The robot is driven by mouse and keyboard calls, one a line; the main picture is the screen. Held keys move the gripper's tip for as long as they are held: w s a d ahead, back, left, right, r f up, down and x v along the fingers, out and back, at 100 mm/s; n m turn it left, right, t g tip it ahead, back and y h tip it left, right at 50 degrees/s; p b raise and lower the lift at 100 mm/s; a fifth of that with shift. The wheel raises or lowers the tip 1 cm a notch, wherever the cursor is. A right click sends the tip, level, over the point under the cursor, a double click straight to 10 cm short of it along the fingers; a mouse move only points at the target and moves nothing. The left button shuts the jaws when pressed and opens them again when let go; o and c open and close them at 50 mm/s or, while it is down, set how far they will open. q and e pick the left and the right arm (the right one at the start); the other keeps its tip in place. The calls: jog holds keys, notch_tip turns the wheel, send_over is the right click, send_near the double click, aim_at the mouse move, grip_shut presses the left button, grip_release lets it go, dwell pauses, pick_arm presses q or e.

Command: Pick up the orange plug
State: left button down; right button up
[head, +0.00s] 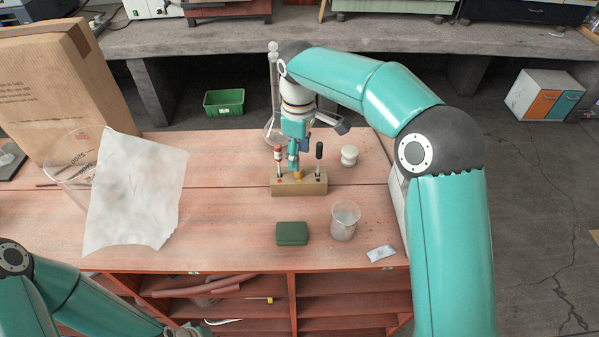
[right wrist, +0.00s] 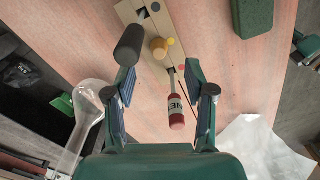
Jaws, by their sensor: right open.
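The orange plug (head: 298,175) stands in the middle of a wooden block (head: 312,187) on the bench, between a red-and-white handled tool (head: 277,155) and a black-handled one (head: 319,151). My right gripper (head: 294,163) is just above the plug, pointing down, and partly hides it. In the right wrist view the plug (right wrist: 158,48) shows yellow-orange, beyond the open fingertips (right wrist: 160,72) and roughly between them. The black handle (right wrist: 130,45) is close to one finger, and the red-and-white handle (right wrist: 176,108) lies between the fingers. Of my left arm only links show, at lower left.
A glass flask (head: 273,95) is behind the gripper. White paper (head: 135,190) leans on a large beaker at left. The bench front-left is clear.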

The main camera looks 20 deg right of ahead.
aim_at(299, 174)
jog(key=shift+f+p, duration=0.5)
jog(key=shift+f, duration=2.25)
jog(key=c, duration=0.8)
